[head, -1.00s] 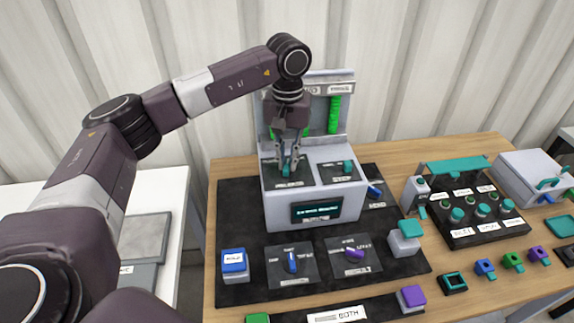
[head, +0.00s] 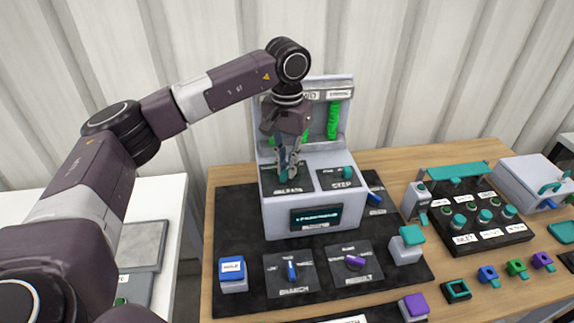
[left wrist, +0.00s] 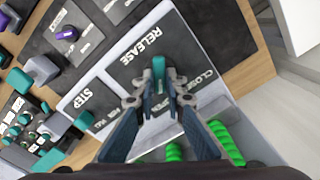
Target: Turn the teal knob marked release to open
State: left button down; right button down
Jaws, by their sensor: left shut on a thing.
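The teal knob marked RELEASE (left wrist: 158,68) stands on a dark plate on top of the grey box. In the left wrist view it points along the plate, with the words RELEASE and CLOSED beside it. My left gripper (left wrist: 159,88) comes down over it, with a fingertip on each side, shut on the knob. In the head view the left gripper (head: 289,168) is upright on the left plate and its fingers hide most of the knob. My right gripper is not in view.
A second teal knob marked STEP (head: 347,172) sits close by on the right plate. Behind rises a grey back panel (head: 342,88) with green columns. A display (head: 316,218) is on the box front. Blue (head: 291,270) and purple (head: 354,262) knobs lie in front.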

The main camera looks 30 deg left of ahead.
pick_arm(q)
jog(key=c, duration=2)
grip_release()
jog(key=shift+r, duration=0.1)
notch_tip(320, 180, up, 12)
jog(key=shift+f, duration=0.1)
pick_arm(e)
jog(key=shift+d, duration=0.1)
